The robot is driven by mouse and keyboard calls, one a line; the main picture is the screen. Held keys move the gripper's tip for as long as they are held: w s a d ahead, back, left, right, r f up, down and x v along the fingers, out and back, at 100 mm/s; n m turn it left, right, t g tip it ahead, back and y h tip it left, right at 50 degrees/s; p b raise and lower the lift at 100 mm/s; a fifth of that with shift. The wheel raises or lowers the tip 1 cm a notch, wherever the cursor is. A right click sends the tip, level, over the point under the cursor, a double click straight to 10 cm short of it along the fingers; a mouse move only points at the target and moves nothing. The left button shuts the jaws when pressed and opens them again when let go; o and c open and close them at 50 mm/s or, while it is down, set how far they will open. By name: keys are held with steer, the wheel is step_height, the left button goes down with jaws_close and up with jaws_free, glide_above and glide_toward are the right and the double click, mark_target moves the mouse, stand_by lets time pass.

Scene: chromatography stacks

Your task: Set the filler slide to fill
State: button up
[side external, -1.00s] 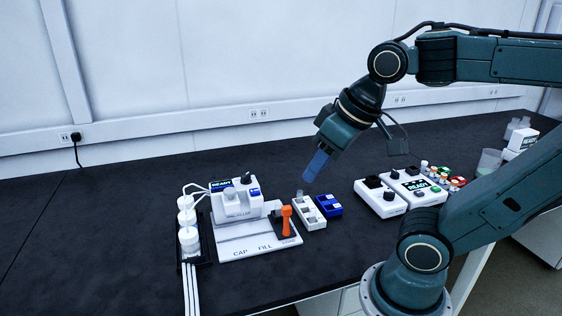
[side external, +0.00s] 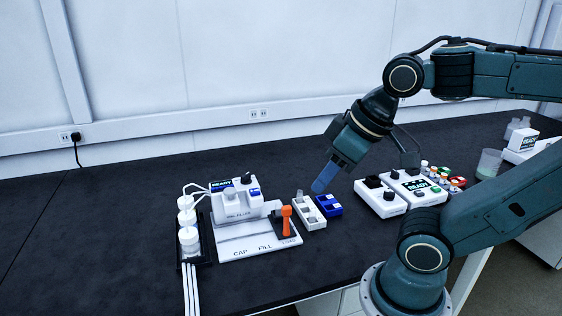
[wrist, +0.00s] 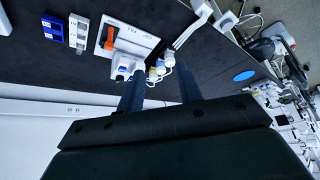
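The filler (side external: 238,204) is a white machine with a lit display reading READY. In front of it is a white base plate (side external: 246,240) marked CAP, FILL and a third word, partly covered. The slide is a black carriage with an upright orange handle (side external: 286,221), at the plate's right end by the third word. The handle also shows in the wrist view (wrist: 109,40). My gripper (side external: 319,187) is above the bench, behind and to the right of the handle, clear of it. Its two fingers (wrist: 159,85) are apart with nothing seen between them.
A white rack (side external: 310,213) and a blue block (side external: 328,206) sit close right of the slide. White bottles (side external: 188,238) and tubes stand left of the filler. White devices (side external: 381,198) and small vials are farther right. The bench's back left is clear.

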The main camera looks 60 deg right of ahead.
stand_by(0.3)
steer(key=o, duration=0.3)
steer(key=m+g, duration=0.6)
steer(key=m, duration=0.3)
glide_above(287, 207)
step_height(287, 207, down, 12)
steer(key=shift+w+f, duration=0.1)
steer(key=shift+f, duration=6.85)
